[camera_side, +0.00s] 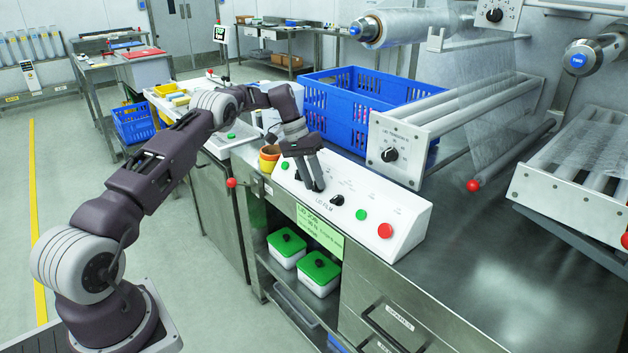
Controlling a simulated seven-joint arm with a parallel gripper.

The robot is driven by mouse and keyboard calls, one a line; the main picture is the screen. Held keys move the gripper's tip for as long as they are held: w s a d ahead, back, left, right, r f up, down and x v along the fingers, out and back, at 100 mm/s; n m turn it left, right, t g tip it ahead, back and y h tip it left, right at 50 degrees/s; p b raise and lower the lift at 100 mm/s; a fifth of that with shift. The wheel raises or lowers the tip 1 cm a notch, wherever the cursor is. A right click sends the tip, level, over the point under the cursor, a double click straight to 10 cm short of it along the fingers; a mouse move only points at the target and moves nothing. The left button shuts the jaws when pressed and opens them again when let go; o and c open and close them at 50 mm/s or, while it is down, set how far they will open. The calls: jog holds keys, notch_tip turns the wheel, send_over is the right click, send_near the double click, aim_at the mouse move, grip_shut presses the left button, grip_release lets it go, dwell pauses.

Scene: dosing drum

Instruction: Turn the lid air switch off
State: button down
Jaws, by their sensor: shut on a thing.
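The white sloped control box (412,222), marked "LID FILM", sits on the steel bench. My gripper (317,187) points down at the left half of its face, with its fingers shut on a small switch there. The fingers hide most of that switch, so its setting cannot be seen. A black knob (337,200) stands just right of the fingers. A green button (361,215) and a red button (385,230) are further right, and another green button (285,165) is at the left. The small labels by the switches cannot be read.
A white unit with a black knob (390,156) and film rollers stand at the back right. The bench (490,285) at right front is clear.

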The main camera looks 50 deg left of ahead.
jog(key=shift+h, duration=0.3)
dwell(0.4)
jog(key=c, duration=1.5)
grip_release()
